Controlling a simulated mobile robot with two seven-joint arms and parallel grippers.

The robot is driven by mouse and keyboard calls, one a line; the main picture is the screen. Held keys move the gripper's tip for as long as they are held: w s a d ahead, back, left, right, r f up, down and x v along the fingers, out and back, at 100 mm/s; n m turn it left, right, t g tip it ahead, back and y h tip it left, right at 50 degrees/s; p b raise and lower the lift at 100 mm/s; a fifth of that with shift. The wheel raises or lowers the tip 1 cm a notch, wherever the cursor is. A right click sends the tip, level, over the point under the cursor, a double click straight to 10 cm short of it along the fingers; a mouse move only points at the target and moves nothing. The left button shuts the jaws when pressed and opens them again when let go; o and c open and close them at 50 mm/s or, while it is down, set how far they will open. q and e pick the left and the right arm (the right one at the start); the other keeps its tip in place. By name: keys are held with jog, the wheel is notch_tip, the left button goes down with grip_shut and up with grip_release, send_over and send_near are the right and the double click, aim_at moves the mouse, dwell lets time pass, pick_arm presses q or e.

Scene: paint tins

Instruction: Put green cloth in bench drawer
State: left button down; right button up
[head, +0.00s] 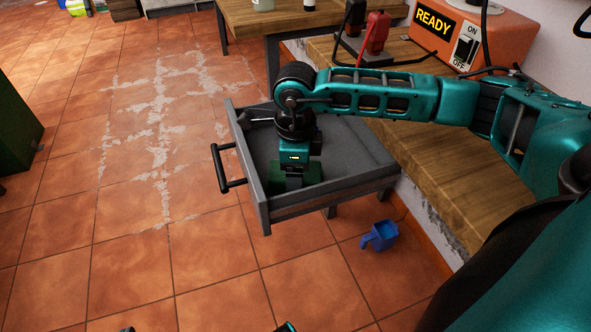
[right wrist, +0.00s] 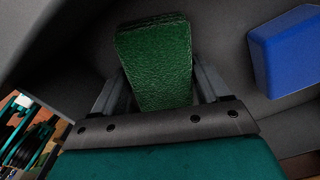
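The bench drawer (head: 245,165) is pulled open, with a grey inside and a black handle (head: 228,168) on its front. My right arm reaches over the bench, and my right gripper (head: 294,184) points down inside the drawer. The green cloth (head: 313,172) shows around the fingertips, low in the drawer. In the right wrist view the green cloth (right wrist: 158,60) looks like a thick folded pad between the two grey fingers (right wrist: 160,90), which press against its sides. Whether it touches the drawer floor is unclear.
A blue block-like object (right wrist: 285,55) is beside the cloth in the right wrist view. An orange READY box (head: 470,35) and red clamp (head: 376,33) are on the wooden bench (head: 440,165).

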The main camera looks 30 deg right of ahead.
jog(key=o, duration=0.4)
jog(key=shift+o, duration=0.2)
jog(key=shift+r, duration=0.1)
jog(key=shift+r+p, duration=0.25)
jog(key=shift+p, duration=0.05)
notch_tip(320, 180, up, 12)
jog(key=p, duration=0.2)
jog(key=shift+f, duration=0.2)
